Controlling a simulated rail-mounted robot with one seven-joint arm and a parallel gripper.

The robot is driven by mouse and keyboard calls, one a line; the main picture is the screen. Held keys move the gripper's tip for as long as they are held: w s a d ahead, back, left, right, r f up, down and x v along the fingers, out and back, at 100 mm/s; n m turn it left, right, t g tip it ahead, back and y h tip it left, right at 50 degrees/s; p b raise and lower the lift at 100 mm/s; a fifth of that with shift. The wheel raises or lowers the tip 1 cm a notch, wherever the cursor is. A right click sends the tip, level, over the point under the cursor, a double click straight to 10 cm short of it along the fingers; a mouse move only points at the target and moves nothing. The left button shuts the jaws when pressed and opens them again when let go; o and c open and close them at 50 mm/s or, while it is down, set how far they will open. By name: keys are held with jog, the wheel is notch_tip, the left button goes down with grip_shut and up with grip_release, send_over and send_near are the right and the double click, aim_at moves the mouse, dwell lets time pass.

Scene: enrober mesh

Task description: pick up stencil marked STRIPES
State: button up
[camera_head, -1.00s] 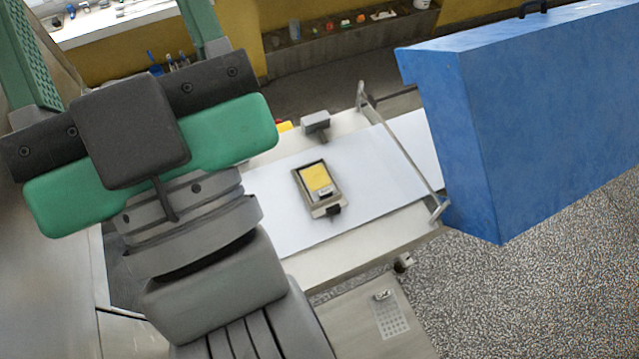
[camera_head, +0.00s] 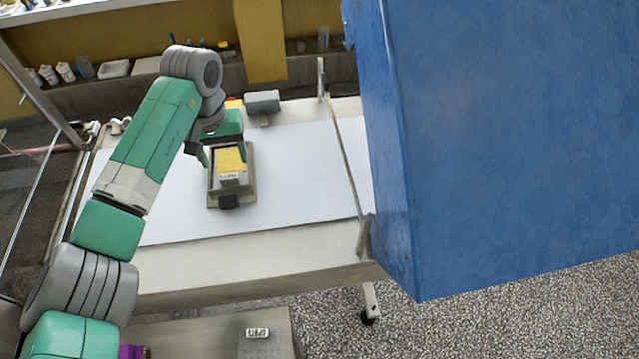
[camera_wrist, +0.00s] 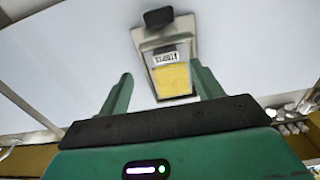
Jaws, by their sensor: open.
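A grey frame (camera_head: 250,186) with a dark knob lies on the white sheet, a yellow panel (camera_head: 231,159) and a small white label (camera_head: 232,178) on it. In the wrist view the label (camera_wrist: 165,57) carries dark lettering too blurred to read with certainty. My gripper (camera_head: 222,152) is open above the frame, its fingers on either side of the yellow panel. In the wrist view the open fingers (camera_wrist: 160,72) stand left and right of the yellow panel (camera_wrist: 171,78), with nothing between them visibly held. Contact cannot be told.
A large blue housing (camera_head: 480,150) stands at the right, with a thin metal bar (camera_head: 347,150) beside it. A small grey block (camera_head: 262,102) stands behind the frame. A small labelled item (camera_head: 258,333) is on a lower surface at the front. The white sheet (camera_head: 300,170) is clear right of the frame.

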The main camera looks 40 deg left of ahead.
aim_at(228, 178)
jog(key=f, duration=0.2)
jog(key=f+b, duration=0.1)
jog(key=f, duration=0.4)
jog(key=shift+s+a+f+b, duration=0.2)
jog(key=shift+a+f+b, duration=0.1)
jog(key=shift+a+f, duration=0.1)
jog(key=shift+c, duration=0.4)
jog(key=c, duration=1)
